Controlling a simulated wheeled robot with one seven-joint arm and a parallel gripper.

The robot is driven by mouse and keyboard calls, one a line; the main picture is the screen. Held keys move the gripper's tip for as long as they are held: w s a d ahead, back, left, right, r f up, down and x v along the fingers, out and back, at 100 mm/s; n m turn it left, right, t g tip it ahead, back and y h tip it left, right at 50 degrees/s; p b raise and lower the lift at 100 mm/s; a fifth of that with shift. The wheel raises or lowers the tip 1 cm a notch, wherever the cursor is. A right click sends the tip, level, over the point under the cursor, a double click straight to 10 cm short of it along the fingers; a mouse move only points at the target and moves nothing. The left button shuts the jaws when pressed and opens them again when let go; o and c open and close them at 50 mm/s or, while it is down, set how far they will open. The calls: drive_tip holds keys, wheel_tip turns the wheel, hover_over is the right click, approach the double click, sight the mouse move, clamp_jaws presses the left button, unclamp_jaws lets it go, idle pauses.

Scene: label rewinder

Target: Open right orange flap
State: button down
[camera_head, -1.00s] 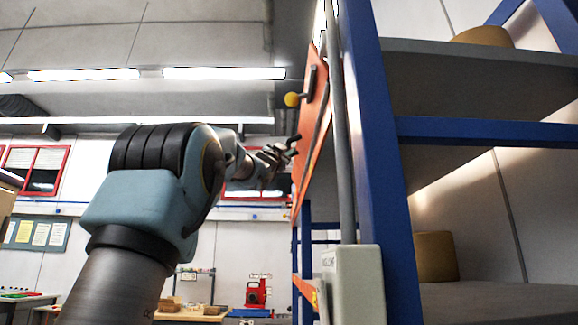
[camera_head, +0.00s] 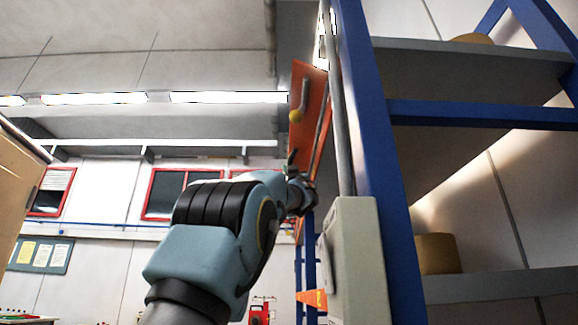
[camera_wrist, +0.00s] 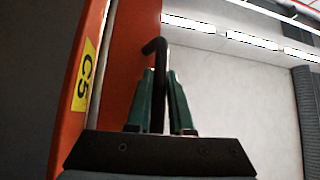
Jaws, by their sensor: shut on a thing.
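In the wrist view the orange panel (camera_wrist: 130,65) fills the left side. A black bent handle (camera_wrist: 154,47) stands up between the two green fingers of my gripper (camera_wrist: 160,78). My gripper is shut on this handle. In the head view my gripper (camera_head: 300,190) is at the flap's lower edge, partly hidden by my own arm.
A blue post (camera_head: 375,150) and shelves (camera_head: 470,80) stand right of the flap. A grey box (camera_head: 352,250) is mounted low beside the post. A yellow C5 label (camera_wrist: 84,75) is on the left in the wrist view. Open room lies left of the flap.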

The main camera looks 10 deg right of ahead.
drive_tip(key=shift+d+f+n+y+p, duration=0.1)
drive_tip(key=shift+f+n+y+p, duration=0.15)
drive_tip(key=shift+n+y, duration=0.65)
drive_tip(key=shift+d+f+n+y+p, duration=0.1)
drive_tip(key=shift+f+n+y+p, duration=0.1)
drive_tip(key=shift+n+y, duration=0.65)
drive_tip(key=c, duration=1.1)
unclamp_jaws()
drive_tip(key=shift+n, duration=0.25)
drive_tip(key=b+v, duration=0.5)
drive_tip(key=v, duration=0.6)
drive_tip(key=shift+s+r, duration=0.1)
drive_tip(key=shift+r, duration=0.05)
